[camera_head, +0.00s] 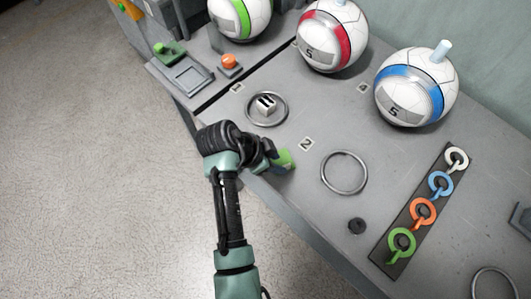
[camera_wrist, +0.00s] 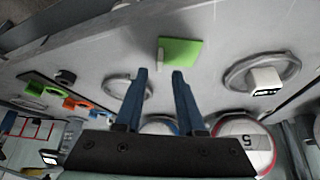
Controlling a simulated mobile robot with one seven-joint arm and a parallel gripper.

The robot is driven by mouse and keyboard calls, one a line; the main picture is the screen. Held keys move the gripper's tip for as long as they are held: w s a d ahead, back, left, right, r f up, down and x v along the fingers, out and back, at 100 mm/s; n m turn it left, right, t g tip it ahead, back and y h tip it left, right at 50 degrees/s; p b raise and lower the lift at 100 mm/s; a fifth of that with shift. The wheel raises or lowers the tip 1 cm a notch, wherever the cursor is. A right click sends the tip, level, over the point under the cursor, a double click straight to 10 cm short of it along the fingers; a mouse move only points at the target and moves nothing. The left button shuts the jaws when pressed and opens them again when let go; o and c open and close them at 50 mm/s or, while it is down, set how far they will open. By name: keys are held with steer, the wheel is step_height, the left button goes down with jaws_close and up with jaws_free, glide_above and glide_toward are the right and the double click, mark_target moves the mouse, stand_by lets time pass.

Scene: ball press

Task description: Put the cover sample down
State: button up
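The cover sample looks like a green square (camera_head: 285,160) with a small pale tab. In the head view it is at the front edge of the grey table (camera_head: 320,219), below the label 2. In the wrist view the green square (camera_wrist: 182,51) appears flat against the table top, just beyond my fingertips. My gripper (camera_wrist: 158,73) has its two blue fingers apart, with the pale tab between and slightly beyond their tips. No finger is seen touching it. In the head view my gripper (camera_head: 272,158) is right beside the sample, and my wrist hides part of it.
An empty metal ring (camera_head: 344,172) lies right of the sample, and another ring (camera_head: 266,109) holds a small pale block. Three balls, with green, red (camera_head: 333,35) and blue (camera_head: 410,87) bands, stand behind. A dark rack (camera_head: 412,218) carries several coloured rings. A black knob (camera_head: 357,226) is nearby.

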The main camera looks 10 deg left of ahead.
steer(key=v, duration=0.7)
steer(key=w+r+n+t+y, duration=0.2)
steer(key=w+r+t, duration=0.3)
steer(key=r, duration=0.4)
steer(key=w+r+n+t+y, duration=0.1)
steer(key=w+r+n+t, duration=0.1)
steer(key=w+r, duration=0.5)
step_height(320, 180, up, 18)
steer(key=w+n+t+y, duration=0.1)
steer(key=n+t+y, duration=0.1)
steer(key=t, duration=0.4)
steer(key=s+d+r+n+t, duration=0.2)
steer(key=s+r+t, duration=0.3)
steer(key=r, duration=0.8)
steer(key=s+d+r+n+t, duration=0.3)
steer(key=s+r+t, duration=0.3)
steer(key=s+r, duration=0.4)
step_height(320, 180, up, 5)
steer(key=shift+s+f+n, duration=0.2)
steer(key=shift+s+n, duration=0.15)
steer(key=shift+n, duration=0.05)
steer(key=shift+p, duration=0.3)
